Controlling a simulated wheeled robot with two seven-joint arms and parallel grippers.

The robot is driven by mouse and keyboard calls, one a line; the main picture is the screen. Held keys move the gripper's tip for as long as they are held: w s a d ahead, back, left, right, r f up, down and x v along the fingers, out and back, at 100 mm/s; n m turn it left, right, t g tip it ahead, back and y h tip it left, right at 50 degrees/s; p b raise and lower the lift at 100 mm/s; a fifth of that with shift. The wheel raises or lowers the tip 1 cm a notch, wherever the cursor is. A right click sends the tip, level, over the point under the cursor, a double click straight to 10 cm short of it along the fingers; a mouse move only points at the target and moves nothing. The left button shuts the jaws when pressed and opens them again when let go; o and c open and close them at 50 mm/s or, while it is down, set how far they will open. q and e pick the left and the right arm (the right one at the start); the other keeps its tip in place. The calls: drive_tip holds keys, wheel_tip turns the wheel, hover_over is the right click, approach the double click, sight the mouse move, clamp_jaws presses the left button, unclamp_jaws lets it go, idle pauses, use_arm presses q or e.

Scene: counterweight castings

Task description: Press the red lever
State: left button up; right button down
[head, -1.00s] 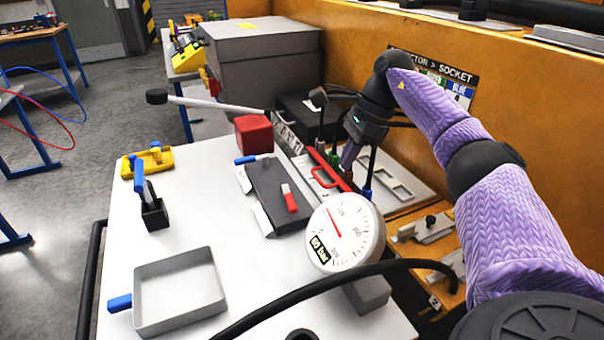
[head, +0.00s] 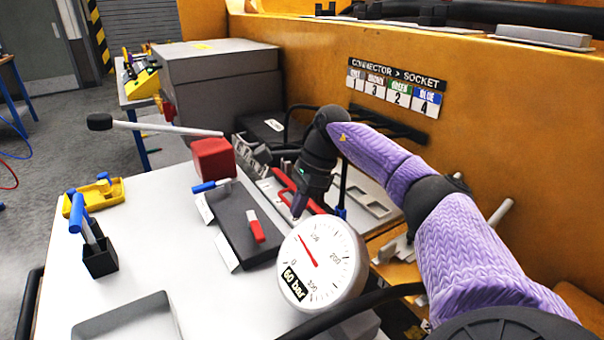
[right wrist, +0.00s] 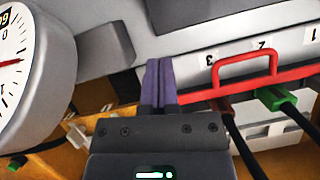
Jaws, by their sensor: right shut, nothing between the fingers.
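The red lever looks like the long red bar with a raised loop handle (head: 283,181) at the row of sockets behind the gauge; its handle also shows in the right wrist view (right wrist: 245,66). My right gripper (head: 297,214) is shut and empty, its purple fingers pointing down near the bar's gauge-side end. In the right wrist view the fingertips (right wrist: 158,64) are beside the bar's left end, left of the handle. I cannot tell whether they touch it. My arm hides part of the bar in the head view. My left gripper is out of view.
A round pressure gauge (head: 321,262) stands close in front of the right gripper. Plugs, including a green one (right wrist: 277,98), sit at numbered sockets along the bar. A red block (head: 213,159) and a white rod with a black knob (head: 100,122) stand left. An orange wall bounds the right.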

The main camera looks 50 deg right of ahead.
sight(255, 225)
drive_tip(key=x, duration=0.3)
drive_tip(key=shift+w+a+b, duration=0.15)
drive_tip(key=shift+a+b, duration=0.15)
drive_tip(key=shift+w+a+r, duration=0.1)
drive_tip(key=shift+w+a, duration=0.15)
drive_tip(key=shift+a, duration=0.3)
drive_tip(key=shift+w+a, duration=0.3)
drive_tip(key=shift+a, duration=0.25)
drive_tip(key=shift+w+a, duration=0.2)
drive_tip(key=shift+a, duration=0.1)
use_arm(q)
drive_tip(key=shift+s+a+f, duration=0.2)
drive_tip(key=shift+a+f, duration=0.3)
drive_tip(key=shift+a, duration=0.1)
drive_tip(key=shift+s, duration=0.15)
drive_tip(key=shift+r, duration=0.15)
use_arm(e)
drive_tip(key=shift+a+r, duration=0.1)
